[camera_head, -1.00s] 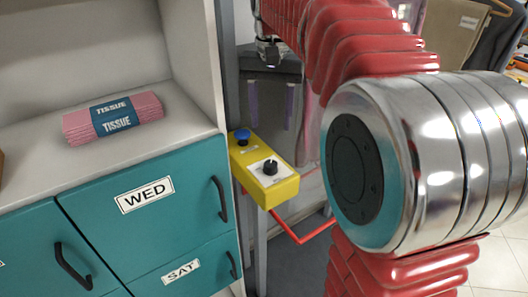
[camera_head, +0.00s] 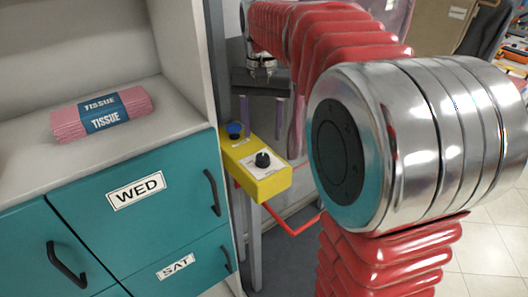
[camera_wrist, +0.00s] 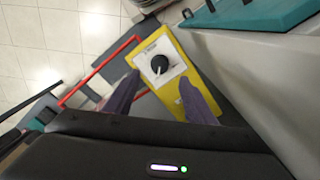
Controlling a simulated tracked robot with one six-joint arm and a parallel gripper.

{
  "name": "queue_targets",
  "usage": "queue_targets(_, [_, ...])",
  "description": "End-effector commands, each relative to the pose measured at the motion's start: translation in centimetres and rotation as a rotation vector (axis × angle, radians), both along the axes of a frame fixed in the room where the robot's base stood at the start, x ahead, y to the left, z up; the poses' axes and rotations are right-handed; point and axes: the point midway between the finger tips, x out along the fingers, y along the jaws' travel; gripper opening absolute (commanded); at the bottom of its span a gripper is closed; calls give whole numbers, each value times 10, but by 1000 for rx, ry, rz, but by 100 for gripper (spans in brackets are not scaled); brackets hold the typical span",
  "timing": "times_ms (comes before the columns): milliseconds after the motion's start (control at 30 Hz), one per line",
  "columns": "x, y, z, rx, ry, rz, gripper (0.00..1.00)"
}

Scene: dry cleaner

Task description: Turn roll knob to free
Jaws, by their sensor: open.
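The roll knob is a small black dial (camera_head: 262,159) on a white plate on top of a yellow control box (camera_head: 270,189), beside the teal cabinet. In the wrist view the knob (camera_wrist: 159,64) shows a pale pointer line, and the lettering on its plate is too small to read. My gripper (camera_head: 263,105) is above and behind the box in the head view. In the wrist view its two purple-grey fingers (camera_wrist: 160,98) are spread apart and empty, with the knob beyond the gap between them. The fingers appear apart from the knob.
A blue button (camera_head: 235,130) sits on the box's far end. A red bar (camera_head: 294,229) juts out below the box. Tiled floor is free at the right.

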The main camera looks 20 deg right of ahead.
Motion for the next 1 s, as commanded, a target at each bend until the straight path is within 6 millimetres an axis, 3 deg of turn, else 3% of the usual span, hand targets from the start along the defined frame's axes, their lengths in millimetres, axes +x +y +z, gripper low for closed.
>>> queue_targets(500, [0,0,-75,0,1,0,50])
queue_targets(933, [0,-1,-84,0,0,-1,50])
queue_targets(1000, [0,-1,-83,0,0,-1,45])
